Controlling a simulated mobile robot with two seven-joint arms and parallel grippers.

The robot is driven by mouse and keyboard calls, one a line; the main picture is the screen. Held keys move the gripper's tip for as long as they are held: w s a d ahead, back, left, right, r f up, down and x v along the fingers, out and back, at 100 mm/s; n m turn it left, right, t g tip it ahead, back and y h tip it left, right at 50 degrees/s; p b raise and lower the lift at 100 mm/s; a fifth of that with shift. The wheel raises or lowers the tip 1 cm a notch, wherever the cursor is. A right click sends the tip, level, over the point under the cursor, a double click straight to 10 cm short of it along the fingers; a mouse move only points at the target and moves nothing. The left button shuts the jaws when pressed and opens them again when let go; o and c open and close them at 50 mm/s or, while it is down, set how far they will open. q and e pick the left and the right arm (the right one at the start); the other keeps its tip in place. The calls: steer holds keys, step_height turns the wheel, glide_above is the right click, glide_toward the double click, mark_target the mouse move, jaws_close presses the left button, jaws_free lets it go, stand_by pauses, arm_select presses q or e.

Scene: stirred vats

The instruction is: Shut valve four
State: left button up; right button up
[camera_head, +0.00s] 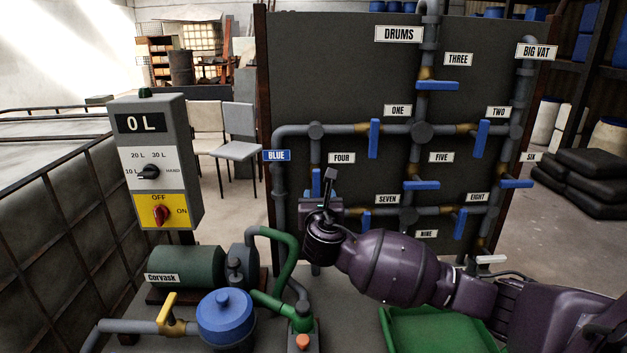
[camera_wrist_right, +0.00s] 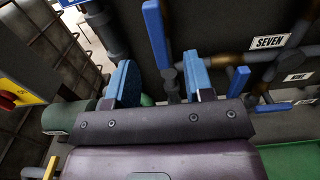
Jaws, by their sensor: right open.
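The label FOUR (camera_head: 341,158) is on the dark pipe board. My left gripper is out of view.
Valve seven's blue lever (camera_head: 366,221) hangs close to the right of my gripper, also seen in the wrist view (camera_wrist_right: 238,81). Valve one's lever (camera_head: 374,138) is above right. A green pump (camera_head: 187,268), blue filter (camera_head: 226,317) and control box (camera_head: 155,165) stand left.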

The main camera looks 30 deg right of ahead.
mark_target(317, 184)
steer(key=x, duration=1)
steer(key=shift+w+a, duration=0.1)
steer(key=shift+w, duration=0.2)
jaws_close()
